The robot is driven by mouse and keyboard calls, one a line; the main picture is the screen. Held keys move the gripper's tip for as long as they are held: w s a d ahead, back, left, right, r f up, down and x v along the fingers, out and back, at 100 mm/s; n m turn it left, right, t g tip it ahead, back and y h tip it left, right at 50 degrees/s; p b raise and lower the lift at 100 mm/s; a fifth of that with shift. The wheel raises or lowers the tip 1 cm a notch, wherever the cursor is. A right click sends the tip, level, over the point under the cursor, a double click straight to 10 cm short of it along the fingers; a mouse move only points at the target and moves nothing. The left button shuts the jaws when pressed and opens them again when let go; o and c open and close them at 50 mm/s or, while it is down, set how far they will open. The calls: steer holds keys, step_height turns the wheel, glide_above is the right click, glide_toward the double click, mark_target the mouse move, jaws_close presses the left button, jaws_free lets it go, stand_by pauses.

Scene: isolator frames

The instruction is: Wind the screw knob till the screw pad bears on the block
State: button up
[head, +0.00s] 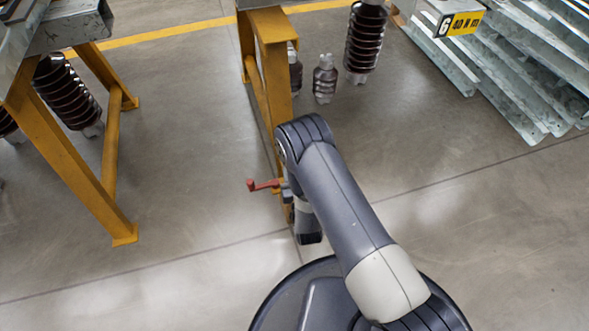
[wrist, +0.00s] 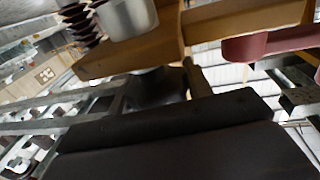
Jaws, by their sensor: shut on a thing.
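My arm reaches down to the yellow frame leg in the head view, and my gripper (head: 288,190) is at the leg, largely hidden behind my arm. In the wrist view my gripper (wrist: 160,92) is dark, close to the lens, and shut on a dark rounded thing that looks like the screw knob; its outline is mostly hidden. A short brass-coloured rod (wrist: 197,78) stands beside it, below a yellow beam. A red crank-like handle (head: 262,185) sticks out left of the leg; a red part also shows in the wrist view (wrist: 270,44). I cannot make out the screw pad or the block.
The yellow frame leg (head: 272,60) stands close by my arm. Another yellow trestle (head: 70,150) is at the left. Brown ribbed insulators (head: 365,40) stand behind, and galvanised steel sections (head: 500,70) lie at the upper right. The floor between the trestles is clear.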

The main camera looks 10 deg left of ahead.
steer(key=shift+d+m+t+h, duration=0.15)
steer(key=shift+m+t+h, duration=0.55)
steer(key=shift+m+h, duration=1.05)
steer(key=shift+h, duration=0.65)
steer(key=o, duration=1)
steer(key=shift+c, duration=0.2)
